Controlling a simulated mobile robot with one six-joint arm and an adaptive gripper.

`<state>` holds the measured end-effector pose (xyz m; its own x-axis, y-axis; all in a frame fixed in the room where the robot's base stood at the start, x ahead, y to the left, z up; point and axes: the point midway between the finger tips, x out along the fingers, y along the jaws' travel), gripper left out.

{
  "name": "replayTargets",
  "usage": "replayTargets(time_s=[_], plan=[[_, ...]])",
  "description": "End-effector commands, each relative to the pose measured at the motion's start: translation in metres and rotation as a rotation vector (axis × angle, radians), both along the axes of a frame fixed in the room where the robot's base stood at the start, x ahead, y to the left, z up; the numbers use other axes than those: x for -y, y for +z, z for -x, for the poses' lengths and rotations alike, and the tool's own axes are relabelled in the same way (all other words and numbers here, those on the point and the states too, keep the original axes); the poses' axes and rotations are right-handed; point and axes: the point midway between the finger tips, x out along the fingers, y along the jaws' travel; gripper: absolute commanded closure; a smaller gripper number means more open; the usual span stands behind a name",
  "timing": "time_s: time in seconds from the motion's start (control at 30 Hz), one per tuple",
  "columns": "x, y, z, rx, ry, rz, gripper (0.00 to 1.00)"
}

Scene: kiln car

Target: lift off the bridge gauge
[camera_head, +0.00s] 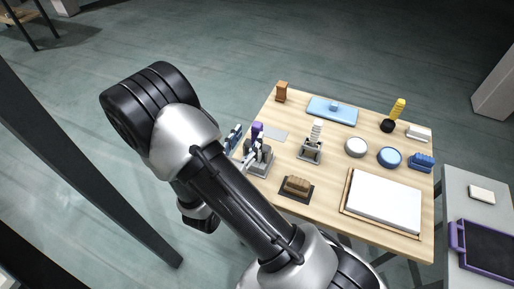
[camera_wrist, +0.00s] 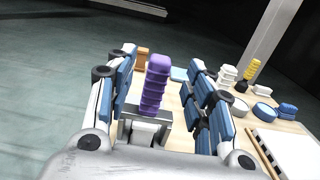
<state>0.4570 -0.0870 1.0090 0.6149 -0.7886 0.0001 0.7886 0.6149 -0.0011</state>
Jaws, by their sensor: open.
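A purple ribbed grip (camera_wrist: 157,85) stands upright on a grey bridge-shaped block (camera_wrist: 145,130), which I take to be the bridge gauge. In the head view the purple grip (camera_head: 257,132) and its grey base (camera_head: 259,160) are at the table's left edge, partly behind my arm. My gripper (camera_wrist: 163,78) is open. Its blue-padded fingers are on both sides of the purple grip, with gaps visible in the wrist view. In the head view my gripper (camera_head: 243,146) is largely hidden by my arm. The block's underside is hidden.
A white ribbed piece on a grey stand (camera_head: 311,151) is right of the purple grip. A brown block (camera_head: 297,186) lies in front, and a white slab (camera_head: 385,200) at front right. Bowls (camera_head: 356,148) and a blue tray (camera_head: 320,107) are farther back. A purple-rimmed tray (camera_head: 458,236) is on the side table.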

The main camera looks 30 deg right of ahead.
Motion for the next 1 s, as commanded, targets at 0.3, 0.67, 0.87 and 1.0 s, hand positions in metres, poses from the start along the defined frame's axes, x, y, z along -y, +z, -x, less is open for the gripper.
replayTargets(time_s=[0.3, 0.67, 0.87, 1.0], plan=[[0.023, -0.002, -0.016, 0.003, -0.004, -0.001, 0.52], [0.056, -0.003, -0.041, 0.002, 0.0, -0.001, 0.52], [0.056, -0.003, -0.042, 0.001, 0.001, -0.001, 0.52], [0.056, -0.003, -0.041, 0.001, 0.001, -0.001, 0.6]])
